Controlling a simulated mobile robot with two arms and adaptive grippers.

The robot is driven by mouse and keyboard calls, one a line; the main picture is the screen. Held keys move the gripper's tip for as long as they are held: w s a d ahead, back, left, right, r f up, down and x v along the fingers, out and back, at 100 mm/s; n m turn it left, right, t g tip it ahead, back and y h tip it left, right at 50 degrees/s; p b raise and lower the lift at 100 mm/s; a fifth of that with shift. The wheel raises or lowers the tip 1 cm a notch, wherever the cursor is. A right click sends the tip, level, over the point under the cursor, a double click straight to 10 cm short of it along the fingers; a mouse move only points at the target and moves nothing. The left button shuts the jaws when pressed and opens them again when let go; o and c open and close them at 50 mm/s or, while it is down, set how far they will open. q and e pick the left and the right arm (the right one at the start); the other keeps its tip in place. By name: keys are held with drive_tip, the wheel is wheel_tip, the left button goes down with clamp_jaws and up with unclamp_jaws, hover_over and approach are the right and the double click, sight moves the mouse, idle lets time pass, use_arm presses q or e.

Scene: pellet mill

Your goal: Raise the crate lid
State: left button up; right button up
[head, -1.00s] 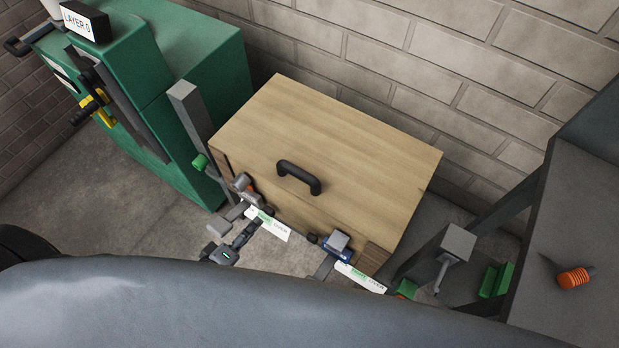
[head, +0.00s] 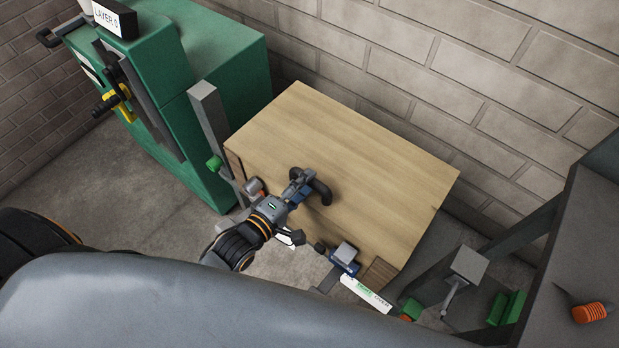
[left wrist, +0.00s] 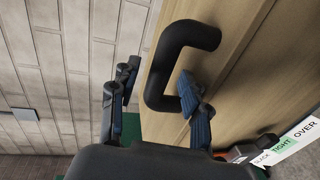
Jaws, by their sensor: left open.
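The crate (head: 385,215) is a pale wooden box, and its flat lid (head: 350,140) lies closed on top. The lid's black bar handle (head: 323,192) is partly hidden by my left gripper (head: 299,188) in the head view. In the left wrist view the handle (left wrist: 160,65) shows between the two spread fingers of my left gripper (left wrist: 160,92), one on each side of it. The fingers are open and not closed on it; whether either touches it I cannot tell. My right gripper is not in view.
A green cabinet (head: 225,75) and a grey post (head: 207,120) stand left of the crate. Latch-like fittings (head: 343,258) and a "TIGHT OVER" label (head: 366,294) sit at its front. A brick wall (head: 420,80) is behind, and a dark bench (head: 565,260) is at right.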

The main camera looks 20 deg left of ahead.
use_arm(q)
drive_tip(key=shift+x, duration=1.2)
clamp_jaws()
